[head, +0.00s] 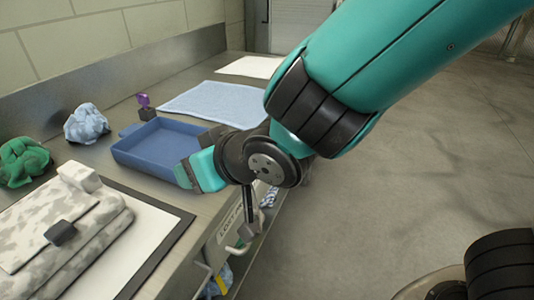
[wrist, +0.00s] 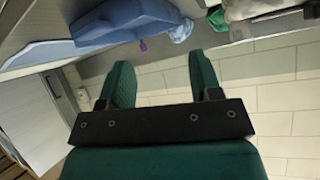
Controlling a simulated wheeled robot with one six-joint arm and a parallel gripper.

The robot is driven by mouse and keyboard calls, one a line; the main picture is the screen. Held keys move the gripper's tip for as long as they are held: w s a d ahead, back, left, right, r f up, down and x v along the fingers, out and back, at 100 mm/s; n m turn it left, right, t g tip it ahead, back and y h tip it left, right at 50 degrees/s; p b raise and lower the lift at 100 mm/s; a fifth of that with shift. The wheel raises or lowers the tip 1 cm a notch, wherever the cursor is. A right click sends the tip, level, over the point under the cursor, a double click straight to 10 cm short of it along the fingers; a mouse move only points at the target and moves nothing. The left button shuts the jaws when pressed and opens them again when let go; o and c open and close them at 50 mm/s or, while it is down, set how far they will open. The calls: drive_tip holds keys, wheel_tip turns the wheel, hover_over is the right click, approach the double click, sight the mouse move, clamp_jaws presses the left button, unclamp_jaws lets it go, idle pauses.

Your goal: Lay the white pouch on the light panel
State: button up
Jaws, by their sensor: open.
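The white pouch (head: 70,235), white with grey blotches and a dark buckle, lies flat at the lower left of the head view. It rests on the light panel (head: 155,240), a white sheet with a dark border, whose bare right part shows. The pouch's left end is cut off by the frame. A pale blotched piece, probably the pouch, shows at the top of the wrist view (wrist: 250,8). My gripper (wrist: 158,75) is open, with nothing between its two teal fingers. In the head view my wrist is right of the panel, near the counter's front edge.
A blue tray (head: 160,148) stands behind the panel, with a light blue cloth (head: 212,102) beyond it. A purple item (head: 143,100), a crumpled pale blue cloth (head: 86,124) and a green cloth (head: 24,162) lie toward the wall. Open floor (head: 400,190) is right.

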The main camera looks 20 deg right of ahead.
drive_tip(key=s+d+r+n+g+h, duration=0.1)
drive_tip(key=s+d+r+g+h, duration=0.1)
drive_tip(key=s+d+g, duration=0.7)
drive_tip(key=s+d+r, duration=0.1)
drive_tip(key=s+d, duration=0.3)
drive_tip(key=s, duration=0.1)
drive_tip(key=shift+s+d+h, duration=0.2)
drive_tip(key=shift+s+h, duration=0.1)
drive_tip(key=shift+r, duration=0.1)
